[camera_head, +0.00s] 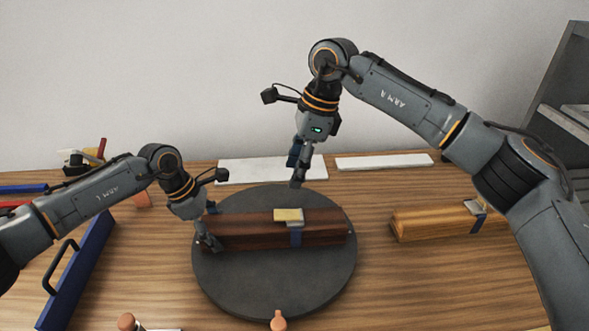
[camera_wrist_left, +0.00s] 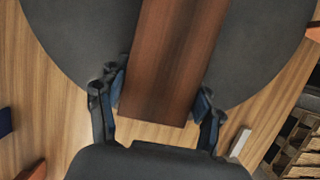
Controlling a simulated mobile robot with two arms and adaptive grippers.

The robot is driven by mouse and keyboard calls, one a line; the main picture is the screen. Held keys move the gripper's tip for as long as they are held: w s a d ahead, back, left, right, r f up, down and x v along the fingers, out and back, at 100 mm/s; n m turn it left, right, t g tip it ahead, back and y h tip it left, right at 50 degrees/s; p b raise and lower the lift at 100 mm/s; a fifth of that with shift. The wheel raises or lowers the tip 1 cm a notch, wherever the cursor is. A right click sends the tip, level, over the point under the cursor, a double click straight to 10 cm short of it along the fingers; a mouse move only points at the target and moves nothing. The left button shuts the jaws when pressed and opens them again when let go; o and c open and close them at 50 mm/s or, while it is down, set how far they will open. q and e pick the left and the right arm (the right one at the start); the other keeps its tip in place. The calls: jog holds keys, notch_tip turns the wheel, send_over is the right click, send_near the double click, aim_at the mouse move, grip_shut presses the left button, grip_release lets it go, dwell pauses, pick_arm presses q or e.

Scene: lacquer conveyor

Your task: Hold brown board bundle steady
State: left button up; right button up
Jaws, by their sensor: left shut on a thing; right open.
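The brown board bundle (camera_head: 262,238) lies across the dark round turntable (camera_head: 270,283), with a blue band and a pale yellow block with a grey piece on top near its middle. My left gripper (camera_head: 212,232) is shut on the bundle's left end. In the left wrist view the bundle (camera_wrist_left: 170,65) runs between the two fingers (camera_wrist_left: 160,100), one on each side. My right gripper (camera_head: 297,178) is open and empty, pointing down above the turntable's far edge, behind the bundle and apart from it.
A lighter wood bundle (camera_head: 437,222) with a blue band lies to the right. White flat pieces (camera_head: 270,170) and (camera_head: 384,161) lie at the back. A small orange-pink knobbed item (camera_head: 278,320) sits at the turntable's front edge.

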pick_arm(q)
jog(key=o, duration=1.1)
